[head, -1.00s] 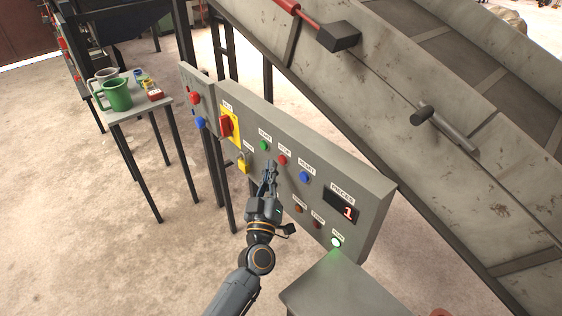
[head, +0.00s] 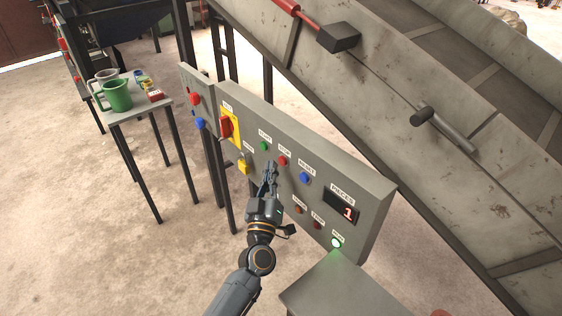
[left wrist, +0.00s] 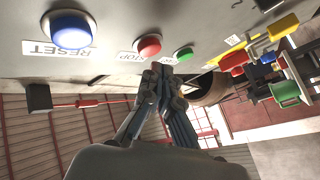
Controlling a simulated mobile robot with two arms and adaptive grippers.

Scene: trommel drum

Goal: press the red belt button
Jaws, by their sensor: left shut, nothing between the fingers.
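A red button (head: 283,160) with a STOP label sits on the grey control panel (head: 262,115), between a green START button (head: 264,146) and a blue RESET button (head: 304,177). The same red button (left wrist: 149,45) shows in the left wrist view. No label that I can read says belt. My left gripper (head: 270,166) is shut and empty, in front of the panel and just below and left of the red button. In the left wrist view its fingertips (left wrist: 159,72) appear just below the red button; whether they touch the panel, I cannot tell. My right gripper is not in view.
A red knob (head: 226,126) on a yellow plate and another red button (head: 195,98) on a side box are further left. The conveyor (head: 380,100) rises behind the panel. A small table (head: 140,114) holds jugs.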

